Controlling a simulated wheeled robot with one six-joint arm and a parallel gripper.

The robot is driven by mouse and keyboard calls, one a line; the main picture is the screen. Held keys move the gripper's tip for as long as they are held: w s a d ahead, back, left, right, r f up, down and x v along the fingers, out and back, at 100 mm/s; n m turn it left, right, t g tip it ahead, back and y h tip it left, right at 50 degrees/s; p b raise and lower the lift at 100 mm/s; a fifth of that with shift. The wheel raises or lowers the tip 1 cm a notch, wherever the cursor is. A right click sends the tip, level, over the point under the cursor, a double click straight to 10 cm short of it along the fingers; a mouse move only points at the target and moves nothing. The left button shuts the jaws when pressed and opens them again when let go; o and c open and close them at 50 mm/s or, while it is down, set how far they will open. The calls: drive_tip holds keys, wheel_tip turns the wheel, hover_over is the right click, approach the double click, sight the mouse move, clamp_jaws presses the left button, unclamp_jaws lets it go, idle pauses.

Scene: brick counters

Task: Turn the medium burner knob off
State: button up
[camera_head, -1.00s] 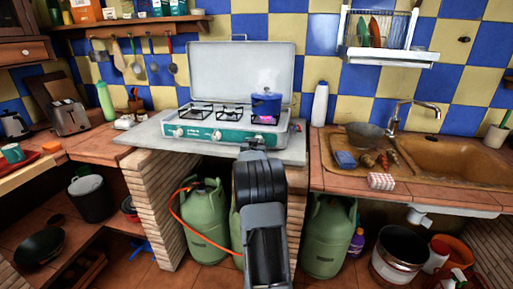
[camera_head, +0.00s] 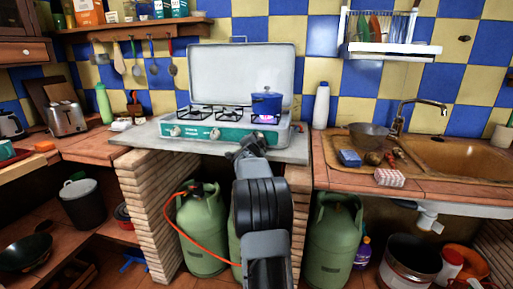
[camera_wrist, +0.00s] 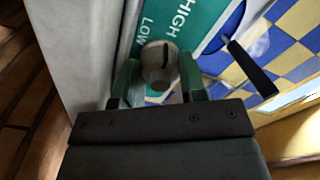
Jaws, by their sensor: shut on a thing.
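The green-fronted stove (camera_head: 190,131) stands on the grey slab with its lid raised. Two pale knobs show on its front, a left knob (camera_head: 175,131) and a middle knob (camera_head: 214,134). My gripper (camera_head: 246,146) is at the right part of the front, where my arm hides the panel. In the wrist view my gripper (camera_wrist: 158,82) is shut on a rounded grey knob (camera_wrist: 158,62) with a dark slot, one green finger on each side. "HIGH" and "LOW" are printed beside it. A blue pot (camera_head: 266,104) sits on the right burner, with a purple-pink flame glow (camera_head: 265,119) under it.
The grey slab (camera_head: 295,152) rests on brick pillars (camera_head: 150,215). Green gas bottles (camera_head: 203,230) and an orange hose stand below. A white bottle (camera_head: 321,106) is right of the stove, then the sink (camera_head: 465,155).

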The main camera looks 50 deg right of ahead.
drive_tip(key=m+b, duration=0.3)
drive_tip(key=m, duration=0.2)
drive_tip(key=shift+f+m, duration=0.15)
drive_tip(key=shift+m, duration=0.15)
drive_tip(key=m+b, duration=0.2)
drive_tip(key=m, duration=0.2)
drive_tip(key=shift+b, duration=0.35)
drive_tip(key=m+b, duration=0.2)
drive_tip(key=m, duration=0.3)
drive_tip(key=shift+s+d, duration=0.1)
drive_tip(key=shift+m+b, duration=0.95)
drive_tip(key=shift+m, duration=1.35)
drive_tip(key=o, duration=0.9)
drive_tip(key=shift+r, duration=0.2)
